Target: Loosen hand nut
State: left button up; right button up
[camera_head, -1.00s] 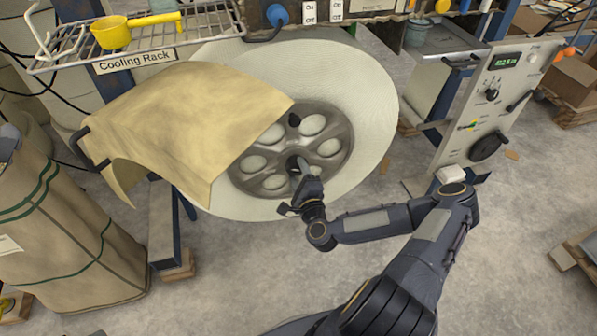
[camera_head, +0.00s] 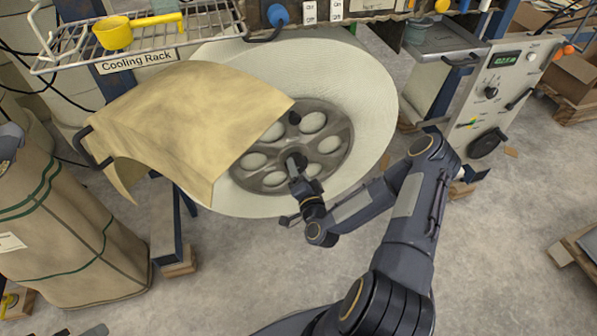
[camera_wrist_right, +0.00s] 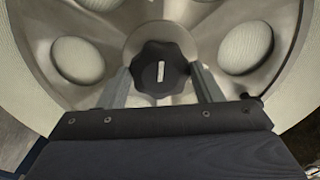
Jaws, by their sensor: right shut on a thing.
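The hand nut (camera_wrist_right: 161,68) is a black lobed knob with a pale mark, at the middle of the metal reel hub (camera_wrist_right: 105,45) in the right wrist view. My right gripper (camera_wrist_right: 163,84) has one finger on each side of it and is shut on it. In the head view my right gripper (camera_head: 296,163) reaches the centre of the hub (camera_head: 335,136) and hides the nut. Small dark shapes at the bottom left edge of the head view may be my left gripper, too cut off to judge.
A large white roll (camera_head: 372,100) surrounds the hub. A tan sheet (camera_head: 195,115) hangs over its left side. The cooling rack (camera_head: 200,25) with a yellow scoop (camera_head: 113,33) is above. A control panel (camera_head: 490,100) stands at right, and a tan bag (camera_head: 70,240) at left.

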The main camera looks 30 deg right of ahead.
jog(key=shift+n, duration=0.7)
jog(key=shift+n, duration=0.3)
jog(key=o, duration=1)
jog(key=p+v, duration=0.1)
jog(key=v, duration=0.6)
jog(key=shift+s, duration=0.4)
